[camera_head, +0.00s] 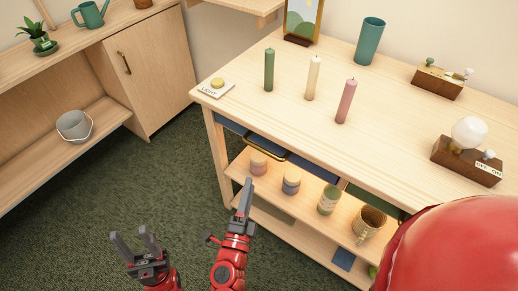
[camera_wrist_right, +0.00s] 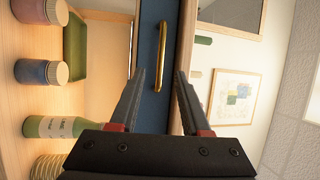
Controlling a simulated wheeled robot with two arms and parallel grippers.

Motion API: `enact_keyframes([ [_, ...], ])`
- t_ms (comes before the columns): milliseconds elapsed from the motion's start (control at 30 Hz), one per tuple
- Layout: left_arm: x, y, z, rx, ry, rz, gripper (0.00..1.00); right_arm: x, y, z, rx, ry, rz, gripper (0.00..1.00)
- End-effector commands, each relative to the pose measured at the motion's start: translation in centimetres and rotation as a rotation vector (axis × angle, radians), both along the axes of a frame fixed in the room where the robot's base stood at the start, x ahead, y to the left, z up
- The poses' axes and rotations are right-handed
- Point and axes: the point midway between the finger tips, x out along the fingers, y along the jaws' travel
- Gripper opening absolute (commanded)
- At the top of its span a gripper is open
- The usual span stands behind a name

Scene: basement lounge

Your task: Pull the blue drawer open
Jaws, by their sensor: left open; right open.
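The blue drawer (camera_head: 316,166) is under the front edge of the wooden table and looks closed. Its gold bar handle (camera_head: 268,149) sticks out from the front. In the right wrist view the blue front (camera_wrist_right: 150,95) is a vertical strip, with the handle (camera_wrist_right: 160,57) upright on it. My right gripper (camera_head: 246,193) is open and empty, below and in front of the handle. Its fingers (camera_wrist_right: 157,85) point toward the handle, which lies between their lines but beyond the tips. My left gripper (camera_head: 134,240) is open and empty over the carpet at lower left.
The table top (camera_head: 230,78) holds candles, a LIGHT button (camera_head: 217,84), a teal cup (camera_head: 370,41) and wooden switch boxes. Jars and a bottle (camera_head: 329,200) stand on the shelf below. A cabinet (camera_head: 150,70) is at left. Open carpet lies between.

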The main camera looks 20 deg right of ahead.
Motion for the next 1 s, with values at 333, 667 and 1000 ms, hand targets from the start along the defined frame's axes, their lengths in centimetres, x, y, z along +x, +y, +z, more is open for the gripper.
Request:
enact_keyframes([
  [333,0.0,0.0,0.0,0.000,0.000,0.000,0.50,7.3,-4.3,1.7,-0.005,-0.005,-0.006,0.47],
  [667,0.0,0.0,0.2,0.000,0.000,0.000,0.50,11.3,-6.4,2.5,-0.005,-0.004,-0.003,0.47],
  [1000,0.0,0.0,0.2,0.000,0.000,0.000,0.50,11.7,-6.6,2.5,-0.005,-0.003,-0.002,0.47],
])
